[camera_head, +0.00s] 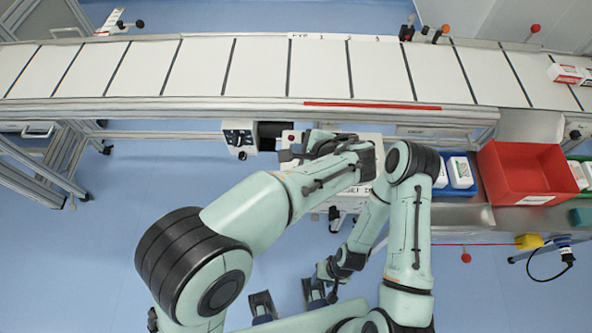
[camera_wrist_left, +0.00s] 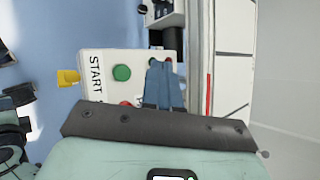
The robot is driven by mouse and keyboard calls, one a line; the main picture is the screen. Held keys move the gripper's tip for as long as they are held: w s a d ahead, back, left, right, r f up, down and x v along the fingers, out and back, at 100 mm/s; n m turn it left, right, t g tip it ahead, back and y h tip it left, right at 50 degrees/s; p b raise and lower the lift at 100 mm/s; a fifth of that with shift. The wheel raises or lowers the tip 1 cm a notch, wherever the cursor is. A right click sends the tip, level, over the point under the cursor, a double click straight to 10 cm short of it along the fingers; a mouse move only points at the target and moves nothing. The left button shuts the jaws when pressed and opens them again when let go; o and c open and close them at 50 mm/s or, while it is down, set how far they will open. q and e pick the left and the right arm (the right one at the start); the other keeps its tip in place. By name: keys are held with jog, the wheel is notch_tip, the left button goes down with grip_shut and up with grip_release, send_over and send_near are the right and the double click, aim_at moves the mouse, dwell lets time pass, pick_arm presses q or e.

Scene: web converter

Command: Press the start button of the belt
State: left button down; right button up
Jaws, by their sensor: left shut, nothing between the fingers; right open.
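In the left wrist view, a white control panel (camera_wrist_left: 98,62) marked START carries a round green button (camera_wrist_left: 122,73). A red button (camera_wrist_left: 126,103) shows partly beside my gripper. Another green spot shows just past the fingertips, mostly hidden. My left gripper (camera_wrist_left: 163,66) is shut and empty, its blue fingers over the panel, right of the green button. I cannot tell whether the fingertips touch the panel. In the head view, my left gripper (camera_head: 287,155) is at the panel (camera_head: 289,135) below the belt, and my arm hides much of it. My right gripper (camera_head: 288,300) is open and empty, low over the floor.
The white belt (camera_head: 256,68) runs across the top, with a red strip (camera_head: 370,105) on its near edge. A grey control box (camera_head: 238,135) hangs left of the panel. A red bin (camera_head: 525,172) and a blue crate (camera_head: 460,190) stand right. Blue floor lies open at left.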

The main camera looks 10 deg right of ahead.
pick_arm(q)
notch_tip(320, 180, down, 7)
jog(key=b, duration=0.5)
jog(key=shift+f, duration=0.3)
jog(key=shift+f, duration=0.1)
dwell(1.4)
jog(key=shift+f+b, duration=0.3)
jog(key=shift+b, duration=0.1)
